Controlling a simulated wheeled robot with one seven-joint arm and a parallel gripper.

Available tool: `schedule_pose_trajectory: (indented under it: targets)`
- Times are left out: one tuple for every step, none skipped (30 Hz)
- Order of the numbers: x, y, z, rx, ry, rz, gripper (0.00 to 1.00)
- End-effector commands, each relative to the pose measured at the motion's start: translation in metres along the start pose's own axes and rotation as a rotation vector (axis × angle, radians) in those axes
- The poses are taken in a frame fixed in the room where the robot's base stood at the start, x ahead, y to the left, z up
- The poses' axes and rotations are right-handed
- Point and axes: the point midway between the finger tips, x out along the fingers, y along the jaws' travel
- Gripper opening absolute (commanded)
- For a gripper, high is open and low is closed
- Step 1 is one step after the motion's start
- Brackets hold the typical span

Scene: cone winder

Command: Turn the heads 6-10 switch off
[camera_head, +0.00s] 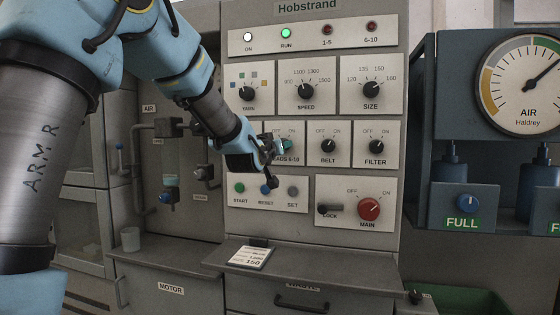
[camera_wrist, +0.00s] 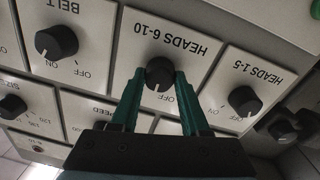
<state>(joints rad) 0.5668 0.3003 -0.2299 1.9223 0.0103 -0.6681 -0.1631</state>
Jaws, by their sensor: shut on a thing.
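The heads 6-10 switch is a black round knob (camera_wrist: 159,72) on a pale plate, shown upside down in the wrist view. My gripper (camera_wrist: 160,85) has its two teal fingers on either side of this knob and is shut on it. In the head view my gripper (camera_head: 284,146) reaches the heads 6-10 plate (camera_head: 297,158) and covers most of the knob.
The heads 1-5 knob (camera_wrist: 244,100) and belt knob (camera_wrist: 57,43) flank the held knob closely. Start, reset and set buttons (camera_head: 266,190) sit below my gripper. The white and green lamps (camera_head: 285,34) look lit; the red 1-5 and 6-10 lamps (camera_head: 371,27) look dark.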

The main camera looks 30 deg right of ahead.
Motion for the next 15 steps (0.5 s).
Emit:
schedule_pose_trajectory:
  targets:
    - [-0.0003, -0.0012, 0.0051, -0.042, 0.007, 0.000, 0.00]
    - [-0.0004, -0.0013, 0.0054, -0.071, 0.007, 0.000, 0.00]
    - [-0.0003, -0.0015, 0.0055, -0.108, 0.008, -0.001, 0.00]
    - [-0.0003, -0.0016, 0.0053, -0.135, 0.010, -0.002, 0.00]
    - [-0.0002, -0.0014, 0.0051, -0.162, 0.011, -0.002, 0.00]
    - [-0.0002, -0.0010, 0.0049, -0.197, 0.012, -0.002, 0.00]
    - [-0.0003, -0.0007, 0.0046, -0.222, 0.013, -0.002, 0.00]
    - [-0.0004, -0.0005, 0.0044, -0.246, 0.015, -0.002, 0.00]
    - [-0.0004, -0.0007, 0.0045, -0.277, 0.015, -0.003, 0.00]
    - [-0.0003, -0.0010, 0.0044, -0.301, 0.016, -0.004, 0.00]
    - [-0.0002, -0.0011, 0.0041, -0.322, 0.017, -0.004, 0.00]
    - [-0.0001, -0.0011, 0.0037, -0.349, 0.019, -0.005, 0.00]
    - [-0.0001, -0.0009, 0.0036, -0.370, 0.019, -0.005, 0.00]
    - [-0.0001, -0.0007, 0.0036, -0.387, 0.020, -0.005, 0.00]
    - [-0.0001, -0.0003, 0.0037, -0.410, 0.020, -0.005, 0.00]
